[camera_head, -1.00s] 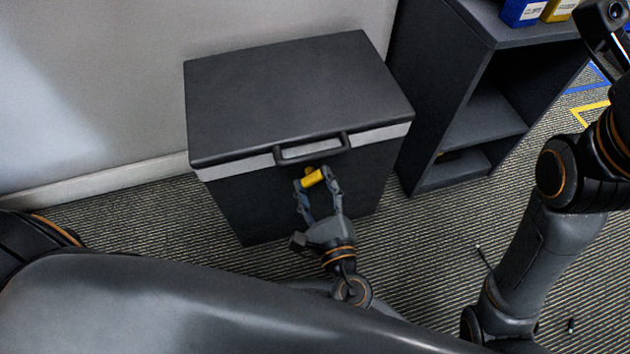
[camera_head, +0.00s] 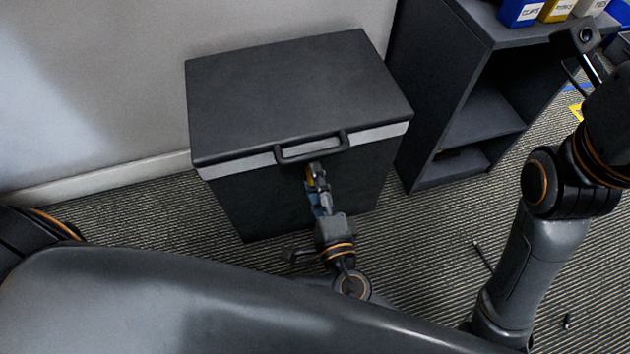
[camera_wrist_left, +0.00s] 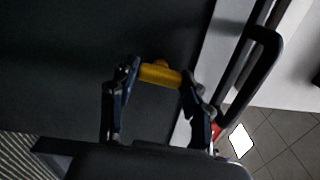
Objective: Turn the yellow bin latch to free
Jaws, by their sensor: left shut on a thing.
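The yellow latch (camera_head: 309,175) sits on the front of the dark grey bin (camera_head: 300,95), just below its lid handle (camera_head: 311,149). My left gripper (camera_head: 316,174) is shut on the latch and partly hides it in the head view. In the left wrist view the latch (camera_wrist_left: 160,74) lies crosswise between the two fingertips of my left gripper (camera_wrist_left: 160,77), with its round hub behind it. There the bin handle (camera_wrist_left: 258,80) is on the right. The bin's lid is closed. My right arm shows at the right of the head view, but its fingers are out of frame.
A dark open shelf unit (camera_head: 475,110) stands right of the bin, with small labelled bins on top, one blue (camera_head: 519,12). A pale wall (camera_head: 100,80) is behind. Striped carpet (camera_head: 430,235) is mostly clear, with a few small dark items on it.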

